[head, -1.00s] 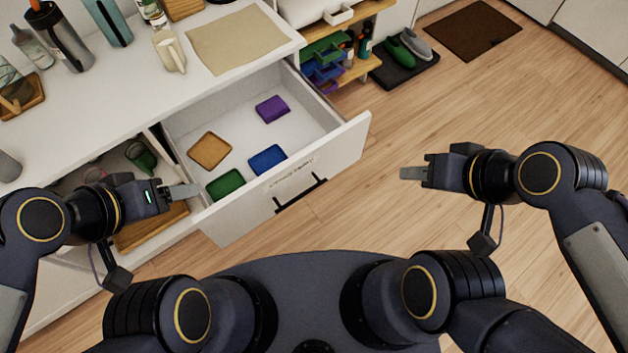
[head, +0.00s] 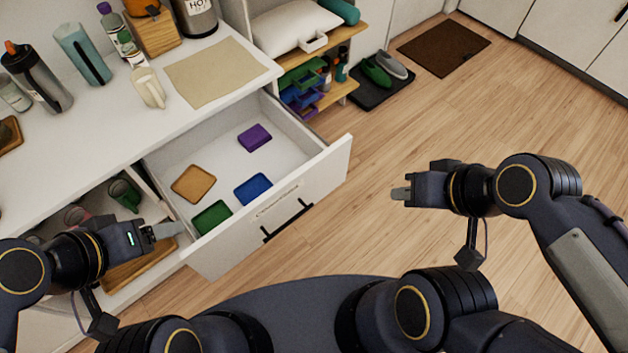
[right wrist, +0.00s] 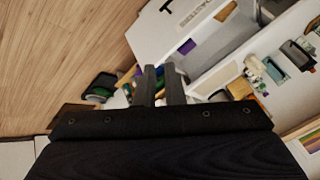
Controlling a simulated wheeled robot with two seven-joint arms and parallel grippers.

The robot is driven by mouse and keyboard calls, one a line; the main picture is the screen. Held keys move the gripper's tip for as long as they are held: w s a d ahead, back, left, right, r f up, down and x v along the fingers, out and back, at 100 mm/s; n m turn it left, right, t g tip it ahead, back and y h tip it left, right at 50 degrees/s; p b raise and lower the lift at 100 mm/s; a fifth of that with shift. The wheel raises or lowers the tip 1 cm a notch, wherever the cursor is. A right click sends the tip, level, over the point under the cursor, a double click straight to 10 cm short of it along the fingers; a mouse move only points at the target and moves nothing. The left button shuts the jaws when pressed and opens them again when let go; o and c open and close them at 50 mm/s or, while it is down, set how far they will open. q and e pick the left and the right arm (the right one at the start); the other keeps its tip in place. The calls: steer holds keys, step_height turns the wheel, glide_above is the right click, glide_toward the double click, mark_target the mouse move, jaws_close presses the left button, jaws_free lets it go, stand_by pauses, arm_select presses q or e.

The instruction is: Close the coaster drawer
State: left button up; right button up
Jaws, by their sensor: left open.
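The white coaster drawer (head: 322,178) is pulled out of the white cabinet, with a dark bar handle (head: 287,219) and a label on its front. It holds a tan coaster (head: 193,183), a purple coaster (head: 254,137), a blue coaster (head: 253,189) and a green coaster (head: 212,217). My left gripper (head: 168,231) is open at the drawer's left side, near its front corner; I cannot tell if it touches. My right gripper (head: 401,193) is empty, right of the drawer front and apart from it. The right wrist view shows a narrow gap between its fingers (right wrist: 162,85) and the drawer front (right wrist: 190,25) beyond.
The countertop (head: 120,120) carries a beige mat (head: 212,72), a cream jug (head: 148,88) and several bottles. An open shelf (head: 330,95) with trays stands beyond the drawer. Slippers (head: 376,71) and a brown doormat (head: 444,48) lie on the floor. The wooden floor to the right is clear.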

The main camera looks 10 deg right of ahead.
steer(key=w+d+f+m+h, duration=0.1)
steer(key=w+d, duration=0.1)
steer(key=w+d+f+m+h, duration=0.1)
steer(key=d, duration=0.1)
steer(key=w+d+f+m+h, duration=0.1)
steer(key=w+d+f, duration=0.1)
steer(key=shift+w+d+m+b, duration=0.2)
steer(key=shift+w+m+b, duration=0.1)
steer(key=shift+b, duration=0.1)
jaws_close()
steer(key=w+d+f+m+h, duration=0.2)
steer(key=w+d+f+m, duration=0.1)
steer(key=w+d+f, duration=0.25)
steer(key=m+t+y+b, duration=0.2)
steer(key=m+y+b, duration=0.3)
steer(key=b, duration=0.4)
glide_toward(348, 156)
steer(key=shift+n+y, duration=0.4)
steer(key=shift+n, duration=0.3)
steer(key=shift+d+f+x, duration=0.15)
steer(key=shift+x, duration=1.4)
steer(key=shift+d+f+x, duration=0.15)
steer(key=shift+x, duration=1.35)
